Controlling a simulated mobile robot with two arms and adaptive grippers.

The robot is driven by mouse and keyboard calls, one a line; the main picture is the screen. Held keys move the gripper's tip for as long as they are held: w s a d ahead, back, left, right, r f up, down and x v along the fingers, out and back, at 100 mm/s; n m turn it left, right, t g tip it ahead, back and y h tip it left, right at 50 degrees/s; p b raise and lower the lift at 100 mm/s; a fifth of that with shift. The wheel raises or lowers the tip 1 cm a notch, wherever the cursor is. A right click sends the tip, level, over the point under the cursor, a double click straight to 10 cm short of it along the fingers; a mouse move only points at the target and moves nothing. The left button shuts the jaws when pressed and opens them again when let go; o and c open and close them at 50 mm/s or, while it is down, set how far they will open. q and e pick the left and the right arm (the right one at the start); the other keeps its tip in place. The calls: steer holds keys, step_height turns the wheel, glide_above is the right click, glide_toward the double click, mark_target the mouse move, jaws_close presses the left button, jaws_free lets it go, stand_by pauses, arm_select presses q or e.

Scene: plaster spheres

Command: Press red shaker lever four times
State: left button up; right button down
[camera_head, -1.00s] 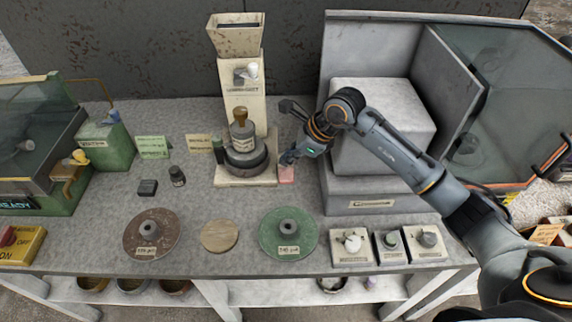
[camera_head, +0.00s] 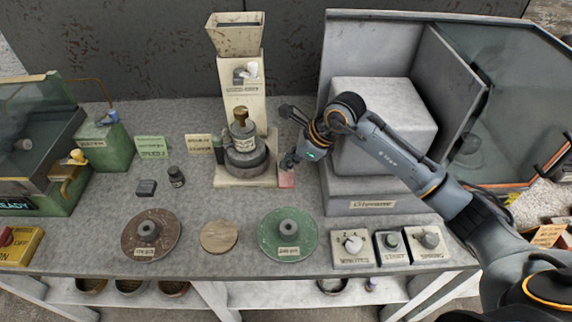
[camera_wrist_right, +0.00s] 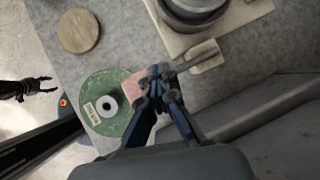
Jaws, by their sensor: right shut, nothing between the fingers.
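The red shaker lever (camera_head: 287,178) shows as a faded pinkish-red pad at the right side of the shaker's cream base (camera_head: 232,182). The shaker (camera_head: 246,160) is a dark round stand carrying a cream container with a brown top. My right gripper (camera_head: 289,161) is shut and empty, fingers pointing down just behind the red pad. In the right wrist view the fingertips (camera_wrist_right: 160,76) overlap the edge of the pink pad (camera_wrist_right: 133,82); I cannot tell whether they touch it. A dark gripper, apparently my left (camera_wrist_right: 48,85), shows open off the table in the wrist view.
A grey box housing (camera_head: 372,190) stands close right of my right gripper. A cream hopper column (camera_head: 240,95) rises behind the shaker. A green disc (camera_head: 270,240), a wooden disc (camera_head: 219,236) and a brown disc (camera_head: 165,240) lie in front. Switch boxes (camera_head: 352,246) stand front right.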

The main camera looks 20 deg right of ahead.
steer(key=shift+s+f+b, duration=0.35)
steer(key=shift+f+b, duration=0.25)
steer(key=shift+f, duration=0.25)
stand_by(0.4)
steer(key=shift+r, duration=0.1)
stand_by(0.5)
steer(key=shift+w+d+r+p, duration=0.1)
steer(key=shift+w+r+p, duration=0.2)
steer(key=shift+r, duration=0.4)
steer(key=shift+w+r+p, duration=0.2)
steer(key=shift+w+r, duration=0.1)
steer(key=shift+r, duration=0.4)
steer(key=shift+w+d+r+p, duration=0.1)
steer(key=shift+w+r+p, duration=0.2)
steer(key=shift+r, duration=0.4)
steer(key=r, duration=0.1)
steer(key=w+r+p, duration=0.1)
steer(key=r, duration=0.1)
steer(key=w+r, duration=0.1)
steer(key=shift+d+r+p, duration=0.25)
steer(key=shift+r+p, duration=0.05)
stand_by(0.9)
